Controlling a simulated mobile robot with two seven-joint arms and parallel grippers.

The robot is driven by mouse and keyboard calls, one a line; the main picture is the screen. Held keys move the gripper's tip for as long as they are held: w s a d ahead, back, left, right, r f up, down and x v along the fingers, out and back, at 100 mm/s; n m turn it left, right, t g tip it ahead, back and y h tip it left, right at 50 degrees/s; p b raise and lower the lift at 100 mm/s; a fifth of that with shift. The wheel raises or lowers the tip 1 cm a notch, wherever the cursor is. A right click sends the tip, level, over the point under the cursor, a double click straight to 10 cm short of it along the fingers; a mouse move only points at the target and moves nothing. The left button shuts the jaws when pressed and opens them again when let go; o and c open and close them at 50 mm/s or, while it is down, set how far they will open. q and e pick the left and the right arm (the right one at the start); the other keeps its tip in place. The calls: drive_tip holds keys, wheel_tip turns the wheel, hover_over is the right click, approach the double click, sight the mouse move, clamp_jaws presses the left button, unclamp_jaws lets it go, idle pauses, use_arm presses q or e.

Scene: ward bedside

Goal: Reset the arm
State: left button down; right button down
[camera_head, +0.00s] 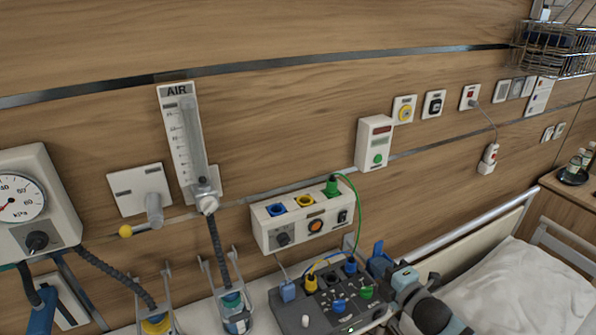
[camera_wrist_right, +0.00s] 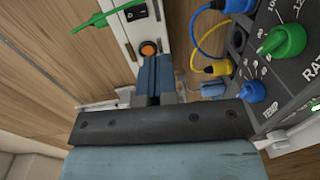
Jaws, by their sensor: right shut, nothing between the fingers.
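My right gripper (camera_head: 377,252) is at the lower right of the head view, beside the right edge of the dark control unit (camera_head: 345,322). Its blue fingers are shut together with nothing between them. In the right wrist view the closed fingers (camera_wrist_right: 152,75) point toward the white wall box with an orange button (camera_wrist_right: 149,49), which lies beyond the fingertips. They look clear of the cables. My left gripper is not in view.
A bed rail (camera_head: 465,229) and white bedding (camera_head: 530,290) lie to the right. Gauges and hoses fill the left. The wood wall above is mostly bare.

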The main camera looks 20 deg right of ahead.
drive_tip(key=s+a+f+m+g+y, duration=0.1)
drive_tip(key=s+a+f+m+g, duration=0.5)
drive_tip(key=s+a+f+m, duration=1)
drive_tip(key=s+a, duration=0.1)
drive_tip(key=a, duration=0.2)
drive_tip(key=shift+s+f+y, duration=0.2)
drive_tip(key=shift+f+y, duration=0.1)
drive_tip(key=shift+y, duration=0.1)
drive_tip(key=shift+d, duration=0.1)
